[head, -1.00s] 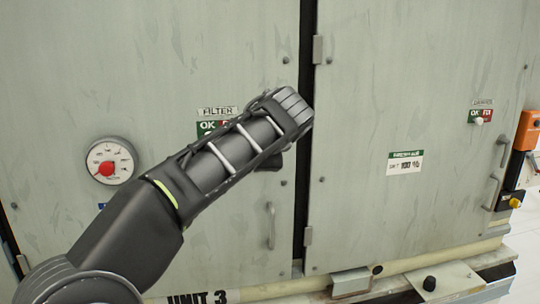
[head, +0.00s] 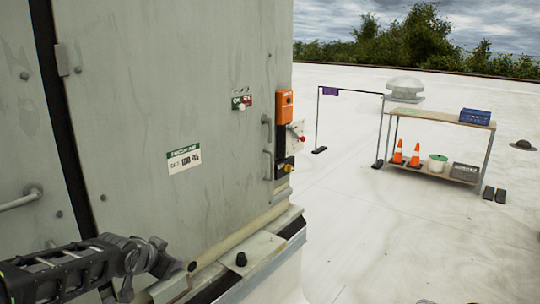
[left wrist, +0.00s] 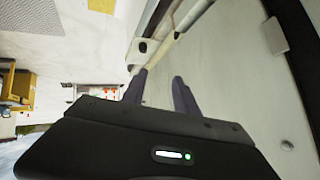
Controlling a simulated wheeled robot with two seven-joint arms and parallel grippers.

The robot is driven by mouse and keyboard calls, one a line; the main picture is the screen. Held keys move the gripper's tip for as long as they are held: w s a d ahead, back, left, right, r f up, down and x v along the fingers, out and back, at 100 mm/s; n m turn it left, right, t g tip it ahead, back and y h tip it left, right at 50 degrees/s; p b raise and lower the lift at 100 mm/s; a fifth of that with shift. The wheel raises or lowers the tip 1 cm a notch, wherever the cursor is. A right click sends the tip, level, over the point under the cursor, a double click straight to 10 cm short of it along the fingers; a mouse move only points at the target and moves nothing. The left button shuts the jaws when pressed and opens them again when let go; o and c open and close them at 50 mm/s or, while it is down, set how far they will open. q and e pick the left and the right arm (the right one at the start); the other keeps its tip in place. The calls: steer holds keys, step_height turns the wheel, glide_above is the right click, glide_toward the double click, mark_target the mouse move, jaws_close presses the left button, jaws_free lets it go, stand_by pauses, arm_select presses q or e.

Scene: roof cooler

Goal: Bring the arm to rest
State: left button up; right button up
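My left arm comes in at the lower left of the head view, in front of the grey-green cooler cabinet (head: 165,110). My left gripper (head: 148,276) is at the arm's end, low beside the cabinet's base ledge. In the left wrist view its two dark fingers (left wrist: 160,80) stand apart with nothing between them. Whether a finger touches the cabinet cannot be told. My right arm and gripper are not in view.
An orange switch box (head: 284,105) and door handles (head: 267,165) stick out at the cabinet's right corner. A shelf table (head: 440,119) with cones is farther right. The white roof between is clear.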

arm_select(q)
steer(key=s+d+f+n+g+h, duration=0.1)
steer(key=s+d+f+n, duration=0.2)
steer(key=f, duration=0.5)
steer(key=s+d+f+g+h, duration=0.1)
steer(key=s+d+f, duration=0.2)
steer(key=d+f, duration=0.4)
steer(key=s+d+f+n+g+h, duration=0.1)
steer(key=s+d+f+n, duration=0.15)
steer(key=f, duration=0.75)
steer(key=s+d+f+g, duration=0.2)
steer(key=s+f, duration=0.3)
steer(key=s, duration=0.4)
steer(key=s+d+f+n+g, duration=0.1)
steer(key=s+d+f, duration=0.3)
steer(key=s, duration=0.5)
steer(key=s+d+f+g, duration=0.3)
steer(key=s+f, duration=0.4)
steer(key=s, duration=0.2)
steer(key=shift+f+h, duration=0.3)
steer(key=shift+h, duration=0.1)
steer(key=shift+n, duration=0.25)
